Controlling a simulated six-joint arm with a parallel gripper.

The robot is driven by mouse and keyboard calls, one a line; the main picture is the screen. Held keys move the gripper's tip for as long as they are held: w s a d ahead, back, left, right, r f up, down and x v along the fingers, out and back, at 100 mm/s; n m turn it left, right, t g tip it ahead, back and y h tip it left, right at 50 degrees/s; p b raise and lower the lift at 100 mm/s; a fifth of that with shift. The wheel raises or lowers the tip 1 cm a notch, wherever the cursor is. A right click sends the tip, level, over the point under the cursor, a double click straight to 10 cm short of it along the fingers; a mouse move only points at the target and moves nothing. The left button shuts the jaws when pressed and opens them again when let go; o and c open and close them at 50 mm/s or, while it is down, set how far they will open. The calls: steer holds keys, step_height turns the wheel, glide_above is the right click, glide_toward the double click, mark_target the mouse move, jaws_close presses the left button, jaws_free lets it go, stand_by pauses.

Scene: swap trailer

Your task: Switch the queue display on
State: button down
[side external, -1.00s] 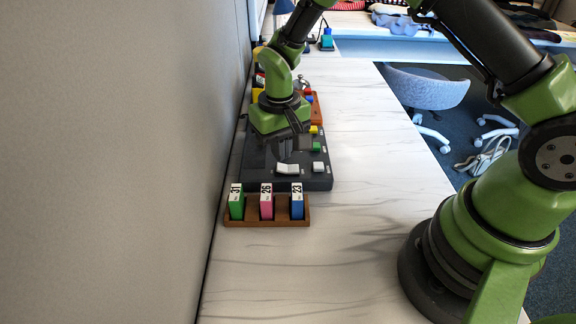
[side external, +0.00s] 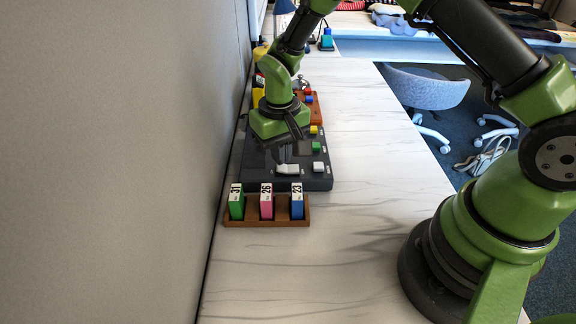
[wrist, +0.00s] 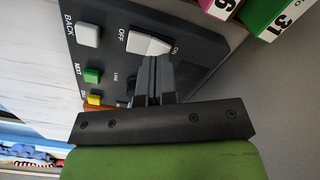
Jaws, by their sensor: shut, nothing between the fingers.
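A dark grey panel (side external: 318,184) lies on the table; in the wrist view (wrist: 190,25) it bears a white rocker switch (wrist: 147,42) marked OFF at one end and ON at the other. The rocker also shows in the side view (side external: 288,169). My gripper (wrist: 155,66) is shut and empty, pointing down with its fingertips at the ON end of the rocker. They look in contact with it or very close. The rocker appears tilted, with its ON end lower. The fingertips partly hide that end.
The panel also has a white BACK button (wrist: 88,35), a green NEXT button (wrist: 92,75) and a yellow button (wrist: 95,99). A wooden rack (side external: 281,221) with green, pink and blue numbered blocks stands in front. A grey wall is at left; the table to the right is clear.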

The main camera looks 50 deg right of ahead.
steer(key=shift+f, duration=0.8)
steer(key=shift+r, duration=3.55)
steer(key=shift+r, duration=0.2)
step_height(320, 180, up, 7)
steer(key=t, duration=0.2)
glide_above(291, 172)
steer(key=s+r+t+y, duration=0.1)
steer(key=s+r+t, duration=0.1)
steer(key=s+r, duration=0.55)
steer(key=s+r+m+t+y, duration=0.1)
steer(key=s+r+t, duration=0.2)
steer(key=s, duration=0.7)
steer(key=shift+s+d+r, duration=0.3)
steer(key=shift+d+r, duration=0.15)
steer(key=shift+r, duration=0.35)
